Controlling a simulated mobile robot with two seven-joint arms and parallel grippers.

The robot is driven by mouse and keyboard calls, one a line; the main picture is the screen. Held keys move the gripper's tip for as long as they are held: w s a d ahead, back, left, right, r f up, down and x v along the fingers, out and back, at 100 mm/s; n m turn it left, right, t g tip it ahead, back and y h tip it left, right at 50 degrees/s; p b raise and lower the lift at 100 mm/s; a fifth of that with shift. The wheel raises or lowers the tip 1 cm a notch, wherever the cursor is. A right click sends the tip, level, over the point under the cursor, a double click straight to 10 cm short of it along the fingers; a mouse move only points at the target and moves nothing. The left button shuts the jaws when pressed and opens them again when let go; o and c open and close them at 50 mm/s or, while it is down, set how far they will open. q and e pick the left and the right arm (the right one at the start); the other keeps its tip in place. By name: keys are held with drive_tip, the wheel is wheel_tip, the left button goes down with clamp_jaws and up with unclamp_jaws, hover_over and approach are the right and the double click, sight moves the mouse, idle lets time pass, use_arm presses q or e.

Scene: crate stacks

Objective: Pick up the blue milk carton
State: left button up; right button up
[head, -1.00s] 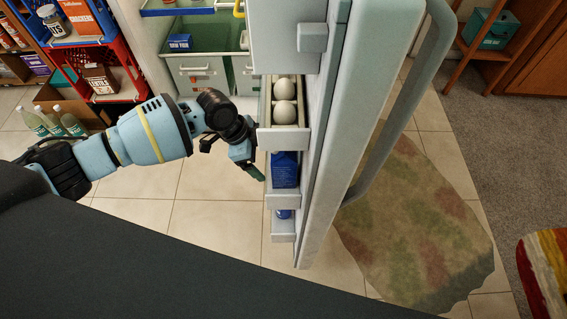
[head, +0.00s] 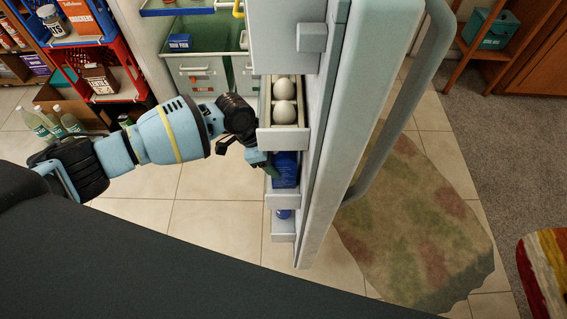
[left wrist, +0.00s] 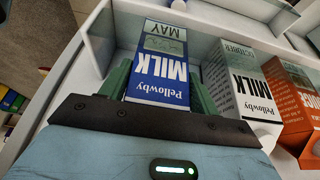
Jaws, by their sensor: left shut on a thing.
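The blue milk carton (head: 287,172) stands in a door shelf of the open fridge, below the egg shelf. In the left wrist view the blue milk carton (left wrist: 162,68) has a white "MILK" label and "MAY" on its top. My left gripper (head: 271,167) reaches into that shelf from the left. In the left wrist view its green fingers (left wrist: 159,86) lie on both sides of the carton and are shut on it. The egg shelf hides part of the carton in the head view. My right gripper is not in view.
A white milk carton (left wrist: 243,82) and an orange carton (left wrist: 296,92) stand beside the blue one. The egg shelf (head: 283,139) holds two eggs just above. The fridge door (head: 335,140) is to the right. Open tiled floor lies below my left arm.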

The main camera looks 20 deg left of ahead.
use_arm(q)
drive_tip(key=shift+c, duration=1.4)
drive_tip(key=shift+r, duration=0.2)
